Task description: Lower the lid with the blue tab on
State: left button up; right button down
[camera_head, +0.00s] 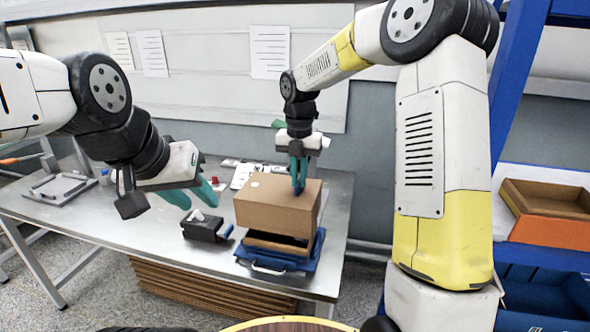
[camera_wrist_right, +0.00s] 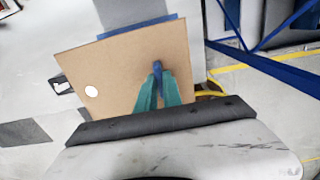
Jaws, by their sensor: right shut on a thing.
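The brown cardboard lid (camera_head: 272,211) is in the middle of the head view. It is also seen from above in the right wrist view (camera_wrist_right: 110,75), with a white round spot on top. My right gripper (camera_head: 298,182) is shut on the blue tab (camera_wrist_right: 157,66) on the lid's top. The lid is above a brown box base (camera_head: 278,240), with a dark gap between them at the front. The base sits in a blue tray (camera_head: 262,262). My left gripper (camera_head: 195,194) is open and empty, left of the lid.
A black box (camera_head: 202,229) with a blue-handled item stands on the metal table (camera_head: 130,215), left of the tray. Small red and white items lie behind it. A grey frame (camera_head: 58,188) lies at the far left. A blue rack with an orange bin (camera_head: 553,232) stands at right.

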aim_at(299, 197)
jog(key=shift+w, duration=0.1)
dwell(0.3)
jog(key=shift+f, duration=3.25)
jog(key=c, duration=1.4)
grip_release()
notch_tip(299, 197, up, 8)
jog(key=shift+d+f, duration=0.1)
jog(key=shift+f, duration=0.05)
